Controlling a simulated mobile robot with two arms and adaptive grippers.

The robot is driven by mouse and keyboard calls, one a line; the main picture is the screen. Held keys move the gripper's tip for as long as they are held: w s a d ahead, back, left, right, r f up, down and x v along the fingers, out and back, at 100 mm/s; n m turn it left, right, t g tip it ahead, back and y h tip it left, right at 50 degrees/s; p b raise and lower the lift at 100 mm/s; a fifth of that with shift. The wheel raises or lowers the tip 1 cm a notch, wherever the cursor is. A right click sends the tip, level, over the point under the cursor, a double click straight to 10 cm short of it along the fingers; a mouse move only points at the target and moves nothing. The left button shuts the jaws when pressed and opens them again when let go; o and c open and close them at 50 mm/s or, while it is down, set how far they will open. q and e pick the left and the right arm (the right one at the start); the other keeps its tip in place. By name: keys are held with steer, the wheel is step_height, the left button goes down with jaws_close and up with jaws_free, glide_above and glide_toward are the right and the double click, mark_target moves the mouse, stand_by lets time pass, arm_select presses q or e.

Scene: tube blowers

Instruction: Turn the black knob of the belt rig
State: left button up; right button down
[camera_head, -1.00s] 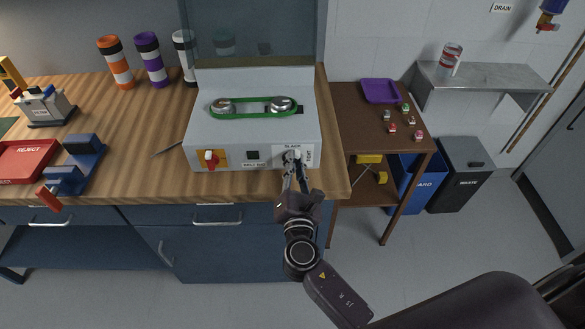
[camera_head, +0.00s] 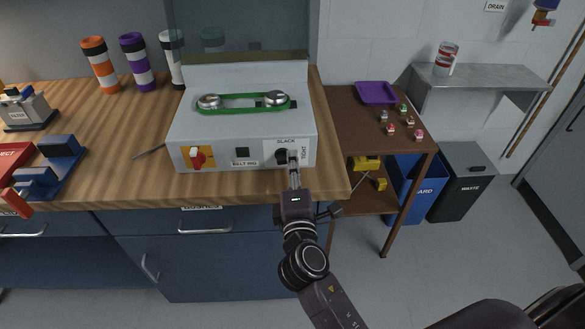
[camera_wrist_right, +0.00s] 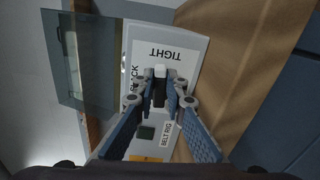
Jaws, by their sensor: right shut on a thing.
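The belt rig (camera_head: 240,128) is a light grey box on the wooden bench, with a green belt (camera_head: 242,103) around two metal pulleys on top. Its black knob (camera_head: 281,155) is at the right of the front panel, by a white label reading SLACK and TIGHT. My right gripper (camera_head: 292,158) is at the panel, its fingers partly covering the knob. In the right wrist view, my right gripper (camera_wrist_right: 161,88) is shut on the black knob (camera_wrist_right: 159,94), one finger on each side. My left gripper is not in view.
A red switch (camera_head: 197,157) on a yellow plate is at the panel's left. Striped bottles (camera_head: 138,62) stand behind left. A blue fixture (camera_head: 52,165) is on the bench at left. A brown side table (camera_head: 350,110) with a purple tray (camera_head: 376,92) stands right of the bench.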

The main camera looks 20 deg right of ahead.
steer(key=shift+f+m+b, duration=0.2)
steer(key=shift+m+b, duration=0.2)
steer(key=shift+m, duration=0.2)
steer(key=c, duration=2)
jaws_free()
steer(key=shift+o, duration=0.2)
steer(key=v, duration=1.2)
